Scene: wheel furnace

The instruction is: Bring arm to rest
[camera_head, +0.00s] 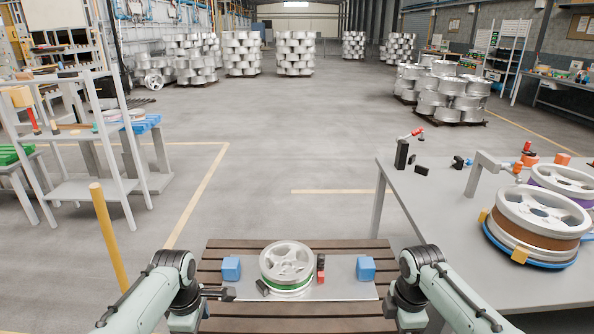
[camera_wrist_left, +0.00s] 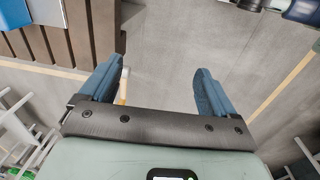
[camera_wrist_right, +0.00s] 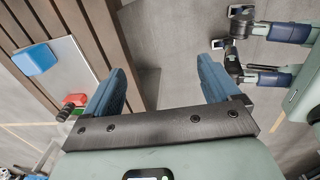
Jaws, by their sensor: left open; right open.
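My right arm comes in at the lower right of the head view. In the right wrist view my right gripper (camera_wrist_right: 165,80) has its fingers apart and empty, over the floor beside the slatted table. Neither gripper touches anything.
A silver wheel (camera_head: 288,262) with a green band lies on a metal plate (camera_head: 335,285) between two blue blocks (camera_head: 231,268) on the slatted table (camera_head: 212,255). A grey table (camera_head: 440,210) with wheels (camera_head: 540,220) stands right. A white rack (camera_head: 85,190) and yellow post (camera_head: 108,235) stand left.

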